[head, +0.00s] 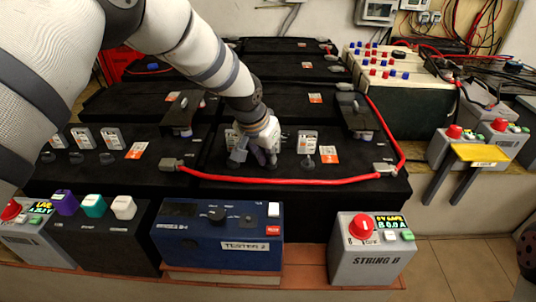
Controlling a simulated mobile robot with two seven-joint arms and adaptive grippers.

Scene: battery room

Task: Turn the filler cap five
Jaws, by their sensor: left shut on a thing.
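My left gripper (256,160) comes down from the upper left onto the top of the black front battery (215,184). It is shut on a filler cap, which its fingers mostly hide. This cap sits at about the middle of the battery's right-hand cap row. A dark filler cap (309,161) with a grey tag (308,142) behind it stands free to the right. Three more dark caps (76,158) with tags stand on the battery top at the left. Cap numbers are too small to read. My right gripper is out of view.
A red cable (290,181) runs along the battery front, close before my left gripper. A blue tester (218,232) and a grey String B box (371,250) stand on the front ledge. Yellow-handled tool (481,153) lies right.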

